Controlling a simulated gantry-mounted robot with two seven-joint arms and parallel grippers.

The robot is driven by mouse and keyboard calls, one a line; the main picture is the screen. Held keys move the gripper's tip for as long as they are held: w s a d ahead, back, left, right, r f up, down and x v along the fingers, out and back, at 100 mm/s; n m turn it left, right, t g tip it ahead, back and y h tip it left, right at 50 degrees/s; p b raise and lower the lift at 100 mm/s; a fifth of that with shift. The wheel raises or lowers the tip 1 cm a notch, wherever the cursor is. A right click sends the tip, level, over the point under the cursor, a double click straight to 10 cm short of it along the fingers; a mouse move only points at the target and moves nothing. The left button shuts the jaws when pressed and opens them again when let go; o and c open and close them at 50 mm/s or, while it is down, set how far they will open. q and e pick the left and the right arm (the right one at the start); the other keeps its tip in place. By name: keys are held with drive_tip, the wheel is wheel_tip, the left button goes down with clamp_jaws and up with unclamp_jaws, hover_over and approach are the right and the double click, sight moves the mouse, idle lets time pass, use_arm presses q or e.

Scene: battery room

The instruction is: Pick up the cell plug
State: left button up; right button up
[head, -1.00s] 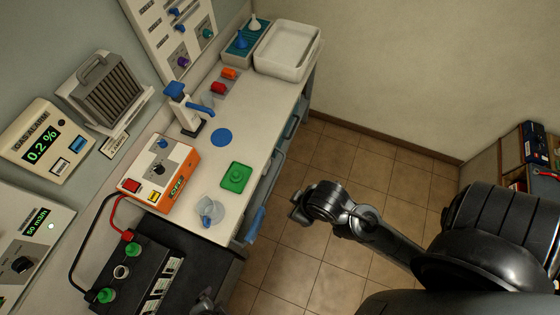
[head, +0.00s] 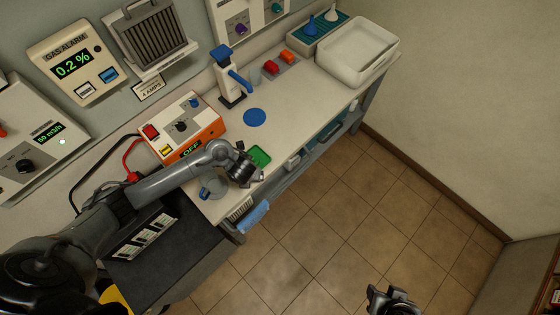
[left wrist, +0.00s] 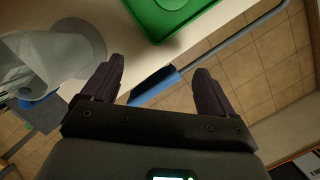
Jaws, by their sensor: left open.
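A green square dish (head: 262,154) lies on the bench's front part, partly behind my left gripper. It also shows at the top of the left wrist view (left wrist: 156,22), cut by the frame edge. A rounded green part in it may be the cell plug, but I cannot tell it apart clearly. My left gripper (head: 252,172) is above the bench's front edge beside the dish. Its jaws are open and empty in the left wrist view (left wrist: 158,82), with the dish beyond the fingertips. My right gripper (head: 388,298) is over the floor, its jaws unclear. My left arm hides most of the battery.
A clear vessel with a blue part (head: 209,188) stands left of my left gripper. An orange-sided box (head: 185,125), a blue disc (head: 254,117) and a blue-handled device (head: 230,80) stand behind. A white tray (head: 392,50) is at the far right. Floor (head: 330,230) is open ahead.

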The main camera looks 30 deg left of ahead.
use_arm(q)
drive_tip(key=t+b, duration=0.1)
approach(252, 158)
drive_tip(key=x, duration=0.1)
drive_tip(key=b+x, duration=0.2)
drive_tip(key=x, duration=0.1)
drive_tip(key=shift+w+d, duration=0.25)
drive_tip(key=shift+w+f, duration=0.2)
drive_tip(key=shift+f, duration=0.15)
drive_tip(key=x, duration=0.4)
drive_tip(key=shift+s+a+f+b, duration=0.25)
drive_tip(key=shift+s+a+b, duration=0.05)
drive_tip(key=shift+a, duration=0.1)
drive_tip(key=shift+w+a+f, duration=0.1)
drive_tip(key=shift+w+f, duration=0.1)
drive_tip(key=shift+f, duration=0.2)
drive_tip(key=shift+c, duration=0.4)
drive_tip(key=c, duration=1.1)
drive_tip(key=shift+o, duration=0.2)
